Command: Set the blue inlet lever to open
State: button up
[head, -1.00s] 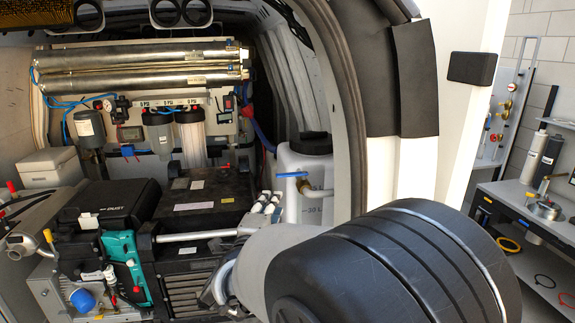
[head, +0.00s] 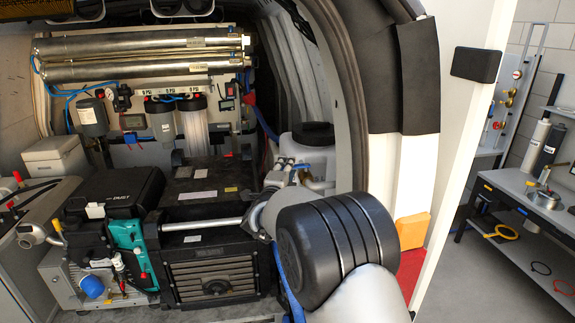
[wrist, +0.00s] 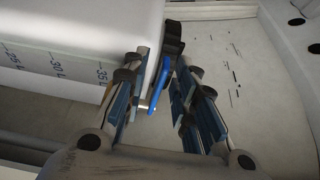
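The blue lever (wrist: 159,84) shows in the wrist view, on a dark valve fitting (wrist: 172,41) beside the corner of the white tank (wrist: 85,35) with litre marks. My gripper (wrist: 161,68) is open, one finger on each side of the lever in the picture. In the head view the white tank (head: 312,142) stands at the right inside the van.
A black box-like unit (head: 205,187) and a grilled machine (head: 212,279) stand left of my arm. The van's door frame (head: 352,90) rises close on the right. In the wrist view, bare pale floor (wrist: 235,75) lies right of the lever.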

jog(key=shift+w+d, duration=0.1)
jog(key=shift+w, duration=0.35)
grip_shut()
dwell(0.6)
